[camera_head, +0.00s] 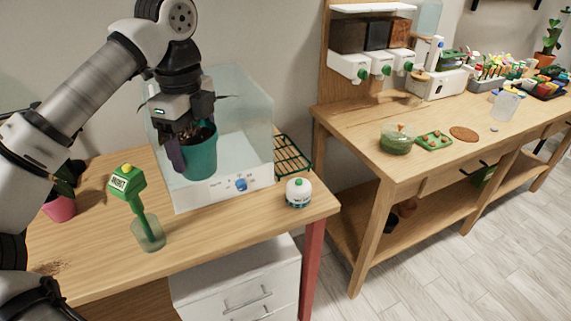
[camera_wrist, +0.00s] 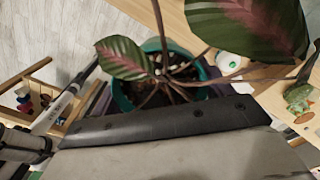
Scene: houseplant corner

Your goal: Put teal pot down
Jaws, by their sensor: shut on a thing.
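The teal pot (camera_head: 198,160) holds dark soil and a plant. My gripper (camera_head: 181,152) is shut on the pot's side wall near the rim. In the head view the pot is inside or just in front of a clear glass-walled box (camera_head: 245,118) with a white base and a blue knob; I cannot tell whether its bottom touches anything. In the wrist view the teal rim (camera_wrist: 122,98) shows around the soil, with pink-and-green leaves (camera_wrist: 124,57) above it. My gripper's body hides the near part of the pot there.
On the same wooden table stand a pink pot (camera_head: 60,207) at left, a glass (camera_head: 148,235) with a green tagged stick, a white round bottle (camera_head: 298,193) and a green wire rack (camera_head: 291,158). Bare wood (camera_head: 215,232) lies in front of the box. A second bench (camera_head: 365,125) stands to the right.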

